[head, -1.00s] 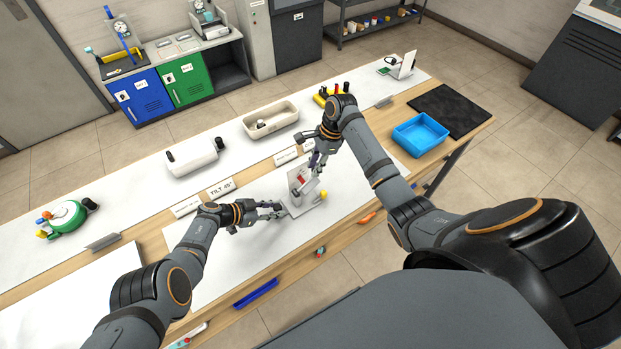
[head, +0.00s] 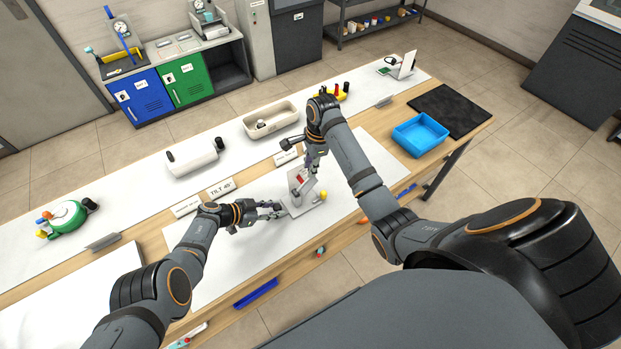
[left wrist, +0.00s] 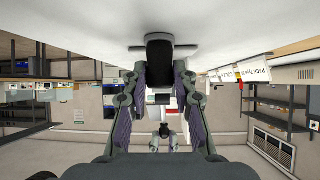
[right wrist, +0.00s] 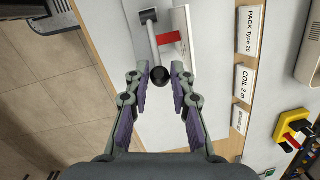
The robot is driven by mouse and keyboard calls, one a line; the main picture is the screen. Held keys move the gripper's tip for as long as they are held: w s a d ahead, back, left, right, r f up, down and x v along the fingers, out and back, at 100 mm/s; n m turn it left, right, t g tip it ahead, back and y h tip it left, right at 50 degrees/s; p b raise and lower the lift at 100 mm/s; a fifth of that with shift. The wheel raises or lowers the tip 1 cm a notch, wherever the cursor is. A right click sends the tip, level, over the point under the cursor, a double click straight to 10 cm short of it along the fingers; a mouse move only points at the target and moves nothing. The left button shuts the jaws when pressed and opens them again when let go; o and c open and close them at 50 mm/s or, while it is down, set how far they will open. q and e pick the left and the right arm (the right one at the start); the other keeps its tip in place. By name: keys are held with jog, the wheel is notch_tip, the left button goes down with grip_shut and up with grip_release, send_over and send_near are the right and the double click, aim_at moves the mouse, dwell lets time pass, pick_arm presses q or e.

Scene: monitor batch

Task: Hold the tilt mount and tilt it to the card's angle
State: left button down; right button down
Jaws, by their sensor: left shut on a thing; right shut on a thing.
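The tilt mount (head: 297,208) stands on the white worktop, with a grey base, an upright plate, a red part and a yellow knob (head: 323,195). My left gripper (head: 279,211) is shut on the left side of its base; in the left wrist view a black end piece (left wrist: 160,52) shows between the fingers. My right gripper (head: 313,171) comes down from above and is shut on the black ball (right wrist: 160,76) at the end of the mount's grey rod (right wrist: 152,38). The red part (right wrist: 169,37) lies beside the rod.
More label cards (head: 186,207) stand along the bench behind the mount. A blue tray (head: 420,133) and black mat (head: 451,108) are at the right. The worktop in front of the mount is clear.

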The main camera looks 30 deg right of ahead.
jog(key=shift+a+r+h, duration=0.2)
jog(key=shift+a+h, duration=0.2)
jog(key=shift+a, duration=0.05)
jog(key=c, duration=1.1)
grip_release()
jog(key=shift+o, duration=0.3)
jog(key=o, duration=0.6)
jog(key=shift+s+d+r, duration=0.1)
jog(key=shift+r, duration=1.15)
jog(key=shift+s+d+r, duration=0.1)
jog(key=shift+r, duration=1.15)
